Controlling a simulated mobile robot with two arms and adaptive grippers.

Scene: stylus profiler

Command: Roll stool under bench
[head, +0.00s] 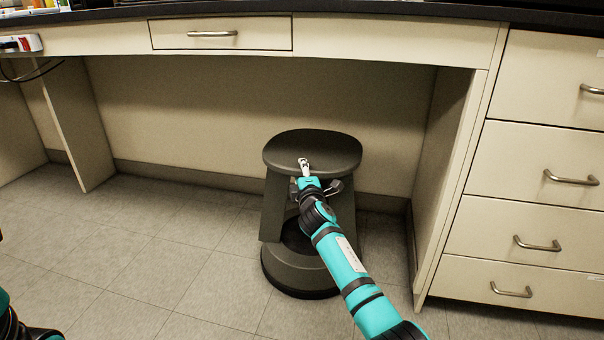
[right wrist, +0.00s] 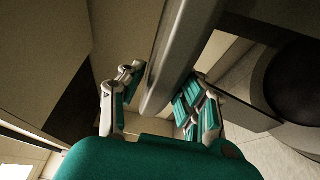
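A dark grey stool (head: 310,148) with a rounded seat, flared legs and a round base stands upright on the floor at the front of the bench's knee space. The bench (head: 400,33) has a dark top and a cream front, and the seat is lower than its apron. My right gripper (head: 318,175) is at the seat's near edge, one finger over the top and others below. My left gripper is out of view; only part of that arm shows at lower left.
Cream side panels (head: 72,125) and (head: 452,170) bound the knee space, with a back wall (head: 200,120) behind. A drawer cabinet (head: 535,190) stands at right. The tiled floor (head: 170,235) left of the stool is clear. A power strip (head: 20,43) with a cable is at upper left.

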